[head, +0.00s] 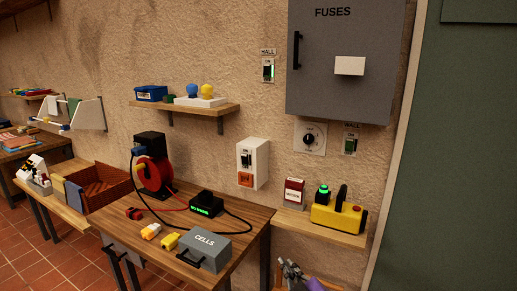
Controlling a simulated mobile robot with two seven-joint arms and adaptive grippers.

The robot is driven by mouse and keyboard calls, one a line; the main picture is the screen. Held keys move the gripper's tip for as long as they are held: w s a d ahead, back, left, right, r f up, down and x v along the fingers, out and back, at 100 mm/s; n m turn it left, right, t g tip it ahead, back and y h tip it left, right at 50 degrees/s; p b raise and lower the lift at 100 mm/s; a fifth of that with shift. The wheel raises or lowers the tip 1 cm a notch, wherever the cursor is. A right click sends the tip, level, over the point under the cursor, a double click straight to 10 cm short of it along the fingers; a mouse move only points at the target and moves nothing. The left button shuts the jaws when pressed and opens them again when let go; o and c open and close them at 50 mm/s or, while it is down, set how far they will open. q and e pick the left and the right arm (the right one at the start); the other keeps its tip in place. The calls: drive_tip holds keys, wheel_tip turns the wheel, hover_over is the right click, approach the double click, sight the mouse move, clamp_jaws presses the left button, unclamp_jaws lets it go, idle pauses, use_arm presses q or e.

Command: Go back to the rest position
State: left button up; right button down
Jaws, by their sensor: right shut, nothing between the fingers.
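My right gripper (291,269) shows small at the bottom edge of the head view, below the front of the workbench and right of the grey box marked CELLS. It is shut with nothing in it. Most of my right arm is out of the picture. My left gripper is not in view.
The wooden workbench (236,232) carries a red cable reel (155,175), a black device with a green display (207,204), yellow connectors and the CELLS box (204,252). A shelf (320,229) at right holds a yellow control box (337,217). A grey fuse cabinet (345,60) hangs above.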

drive_tip(key=s+d+f+m+g+h, duration=0.1)
drive_tip(key=s+d+f+m+g, duration=0.1)
drive_tip(key=s+f, duration=0.6)
drive_tip(key=s+d+f+m+g+h, duration=0.2)
drive_tip(key=s+d+f+m, duration=0.3)
drive_tip(key=s, duration=1.4)
drive_tip(key=s+d+f+m+g+h, duration=0.1)
drive_tip(key=s+d+f+m+g, duration=0.2)
drive_tip(key=s+f, duration=0.8)
drive_tip(key=s, duration=0.3)
drive_tip(key=shift+s+d+f+p, duration=0.15)
drive_tip(key=shift+s+f+p, duration=0.05)
drive_tip(key=shift+s+p, duration=0.15)
